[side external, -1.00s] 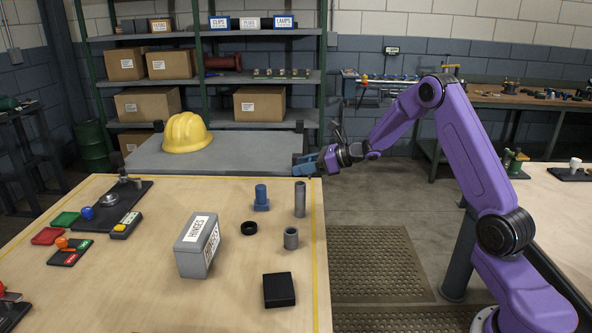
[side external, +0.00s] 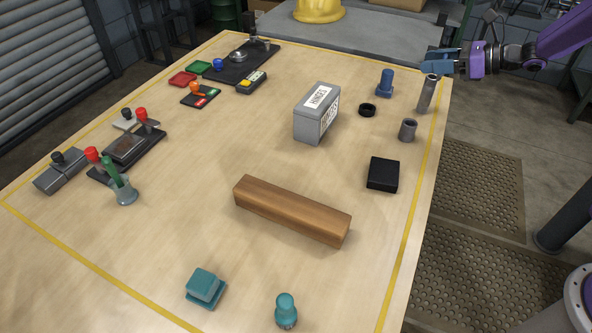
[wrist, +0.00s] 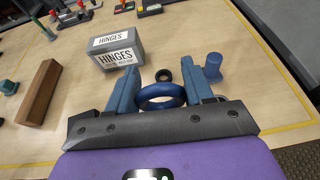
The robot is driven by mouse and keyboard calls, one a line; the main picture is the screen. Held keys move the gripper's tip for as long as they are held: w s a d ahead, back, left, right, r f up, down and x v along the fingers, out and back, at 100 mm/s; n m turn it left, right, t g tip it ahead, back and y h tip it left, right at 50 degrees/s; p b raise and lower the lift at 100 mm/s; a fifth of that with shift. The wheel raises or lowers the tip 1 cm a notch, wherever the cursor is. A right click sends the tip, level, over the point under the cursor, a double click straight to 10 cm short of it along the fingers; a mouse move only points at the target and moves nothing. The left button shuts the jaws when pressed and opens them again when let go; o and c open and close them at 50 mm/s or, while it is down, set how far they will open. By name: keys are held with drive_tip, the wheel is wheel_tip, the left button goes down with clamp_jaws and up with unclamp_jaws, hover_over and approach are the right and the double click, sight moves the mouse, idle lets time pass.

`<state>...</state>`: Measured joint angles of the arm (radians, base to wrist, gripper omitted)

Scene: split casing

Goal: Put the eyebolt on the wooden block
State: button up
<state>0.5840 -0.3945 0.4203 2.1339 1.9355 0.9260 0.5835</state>
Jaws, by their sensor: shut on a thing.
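The wooden block (side external: 292,210) is a long brown bar lying on the near middle of the table, and it also shows at the left of the wrist view (wrist: 38,92). My gripper (side external: 428,68), with blue fingers, is at the table's far right edge, well away from the block. In the wrist view my gripper (wrist: 159,74) is shut on the eyebolt (wrist: 160,104), whose blue ring shows between the fingers.
A blue peg (side external: 385,82), black ring (side external: 367,110), short grey cylinder (side external: 408,130) and black box (side external: 383,174) are nearby.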

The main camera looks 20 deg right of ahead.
drive_tip(key=s+a+r+n+g+y, duration=0.15)
drive_tip(key=s+a, duration=0.25)
drive_tip(key=a, duration=0.5)
drive_tip(key=s+a+r+n+g+y, duration=0.1)
drive_tip(key=s+a+n+g+y, duration=0.2)
drive_tip(key=a, duration=0.7)
drive_tip(key=s+a+r+n+g, duration=0.1)
drive_tip(key=s+a+n+g, duration=0.15)
drive_tip(key=s+a, duration=0.55)
drive_tip(key=s+a+r+n+g, duration=0.1)
drive_tip(key=s+a+n+g, duration=0.15)
drive_tip(key=s+a, duration=0.55)
hover_over(281, 204)
drive_tip(key=shift+g, duration=0.25)
wheel_tip(281, 204, down, 10)
drive_tip(key=shift+s, duration=0.1)
drive_tip(key=shift+f, duration=1.7)
drive_tip(key=shift+f, duration=0.15)
drive_tip(key=o, duration=1.1)
drive_tip(key=shift+o, duration=0.2)
